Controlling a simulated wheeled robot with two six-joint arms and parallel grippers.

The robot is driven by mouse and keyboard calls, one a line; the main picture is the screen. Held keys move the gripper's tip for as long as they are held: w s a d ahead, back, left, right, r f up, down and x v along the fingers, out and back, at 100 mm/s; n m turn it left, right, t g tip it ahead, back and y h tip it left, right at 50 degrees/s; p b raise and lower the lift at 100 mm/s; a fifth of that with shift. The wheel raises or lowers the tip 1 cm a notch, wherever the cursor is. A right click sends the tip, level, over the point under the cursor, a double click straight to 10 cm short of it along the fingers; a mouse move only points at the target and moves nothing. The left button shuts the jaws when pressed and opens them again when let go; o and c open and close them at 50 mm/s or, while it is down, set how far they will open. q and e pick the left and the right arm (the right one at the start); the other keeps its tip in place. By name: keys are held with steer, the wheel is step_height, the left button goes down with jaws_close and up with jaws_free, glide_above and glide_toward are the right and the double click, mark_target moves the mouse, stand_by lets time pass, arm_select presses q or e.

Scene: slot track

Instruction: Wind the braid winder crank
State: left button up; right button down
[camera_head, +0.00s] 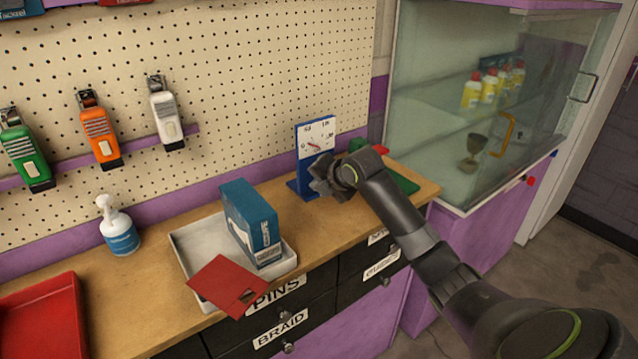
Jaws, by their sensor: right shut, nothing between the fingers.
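A blue upright stand with a white face (316,138) is at the back right of the wooden counter. Its face bears dark marks and a small red part. I cannot tell for sure whether this is the braid winder, and no crank can be made out clearly. My right gripper (324,180) is shut and empty, right in front of the stand's lower part and hiding some of it. I cannot tell whether it touches the stand. My left gripper is not in view.
A grey tray (186,247) holds a blue box (250,222), with a red card (228,287) over its front edge. A pump bottle (119,232) and red tray (42,325) are to the left. A green item (403,182) lies behind my right arm. A glass cabinet (440,120) stands right.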

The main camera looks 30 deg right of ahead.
steer(key=shift+w, duration=0.3)
steer(key=shift+d+f, duration=0.3)
steer(key=shift+f, duration=0.15)
steer(key=shift+d+f, duration=0.1)
stand_by(0.4)
steer(key=shift+d+f, duration=0.1)
steer(key=shift+d, duration=0.05)
steer(key=shift+d+f, duration=0.15)
steer(key=shift+d, duration=0.05)
steer(key=shift+d+f, duration=0.15)
steer(key=shift+d, duration=0.35)
